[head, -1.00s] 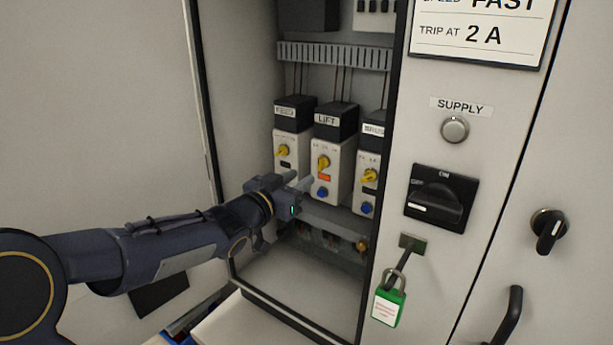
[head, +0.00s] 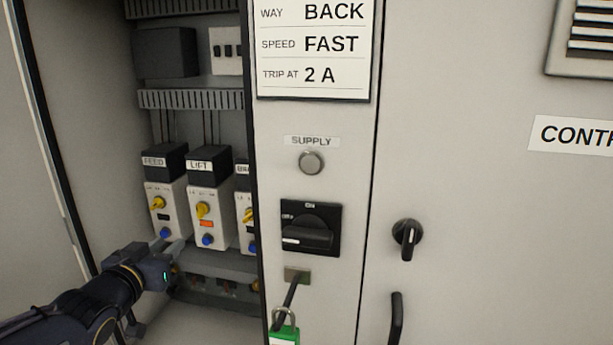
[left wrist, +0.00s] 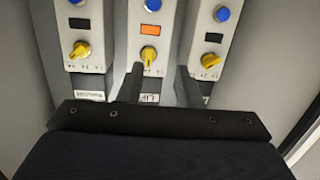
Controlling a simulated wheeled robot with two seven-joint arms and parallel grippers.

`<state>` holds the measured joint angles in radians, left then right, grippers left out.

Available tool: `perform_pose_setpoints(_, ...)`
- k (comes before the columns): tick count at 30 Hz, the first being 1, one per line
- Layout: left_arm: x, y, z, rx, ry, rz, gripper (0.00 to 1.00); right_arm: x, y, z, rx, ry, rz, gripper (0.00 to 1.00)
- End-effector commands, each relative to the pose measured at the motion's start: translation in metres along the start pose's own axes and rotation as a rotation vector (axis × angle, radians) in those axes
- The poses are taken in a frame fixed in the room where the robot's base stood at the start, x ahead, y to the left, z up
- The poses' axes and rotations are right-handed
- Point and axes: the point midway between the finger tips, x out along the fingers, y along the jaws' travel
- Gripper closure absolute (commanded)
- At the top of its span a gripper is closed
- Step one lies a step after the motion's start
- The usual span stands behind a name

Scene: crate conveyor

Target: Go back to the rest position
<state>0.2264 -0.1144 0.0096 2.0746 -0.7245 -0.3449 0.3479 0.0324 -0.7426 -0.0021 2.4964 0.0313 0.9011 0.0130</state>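My left gripper (head: 172,250) is in front of the open cabinet, below and beside the FEED unit (head: 166,214) and left of the LIFT unit's (head: 213,222) lower part. In the left wrist view its two fingers (left wrist: 158,84) stand apart with nothing between them, so it is open and empty. The units appear upside down there, each with a yellow knob and a blue button; the middle LIFT unit (left wrist: 151,32) has an orange window. A third unit (head: 243,218) is partly hidden by the cabinet's edge. My right gripper is not in view.
A door with a black knob (head: 407,239) and handle (head: 396,318) is further right.

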Motion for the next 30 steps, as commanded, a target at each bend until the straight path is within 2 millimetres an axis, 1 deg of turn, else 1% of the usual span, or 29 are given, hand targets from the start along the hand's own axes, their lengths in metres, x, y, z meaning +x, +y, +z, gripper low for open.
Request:
perform_pose_setpoints(1,-0.018,0.0,0.008,-0.023,-0.06,-0.039,0.68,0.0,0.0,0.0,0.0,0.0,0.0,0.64)
perform_pose_setpoints(2,-0.03,-0.001,0.017,-0.044,-0.111,-0.064,0.68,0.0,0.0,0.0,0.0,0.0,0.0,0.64)
perform_pose_setpoints(5,-0.08,0.009,0.06,-0.131,-0.32,-0.117,0.68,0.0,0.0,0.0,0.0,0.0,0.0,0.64)
perform_pose_setpoints(6,-0.102,0.019,0.079,-0.167,-0.411,-0.117,0.68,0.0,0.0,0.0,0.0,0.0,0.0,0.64)
perform_pose_setpoints(8,-0.133,0.035,0.106,-0.217,-0.537,-0.099,0.68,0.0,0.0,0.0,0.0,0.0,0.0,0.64)
perform_pose_setpoints(9,-0.153,0.047,0.122,-0.247,-0.613,-0.077,0.68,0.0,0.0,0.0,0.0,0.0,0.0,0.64)
perform_pose_setpoints(12,-0.195,0.076,0.153,-0.303,-0.767,-0.007,0.68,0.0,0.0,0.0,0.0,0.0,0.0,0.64)
perform_pose_setpoints(15,-0.225,0.1,0.172,-0.339,-0.874,0.062,0.68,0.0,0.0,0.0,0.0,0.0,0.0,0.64)
perform_pose_setpoints(18,-0.242,0.113,0.182,-0.356,-0.934,0.107,0.68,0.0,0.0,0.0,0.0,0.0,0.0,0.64)
perform_pose_setpoints(20,-0.247,0.117,0.185,-0.362,-0.951,0.121,0.68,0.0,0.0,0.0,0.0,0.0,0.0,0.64)
perform_pose_setpoints(30,-0.249,0.118,0.186,-0.364,-0.959,0.125,0.68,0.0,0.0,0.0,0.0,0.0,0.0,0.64)
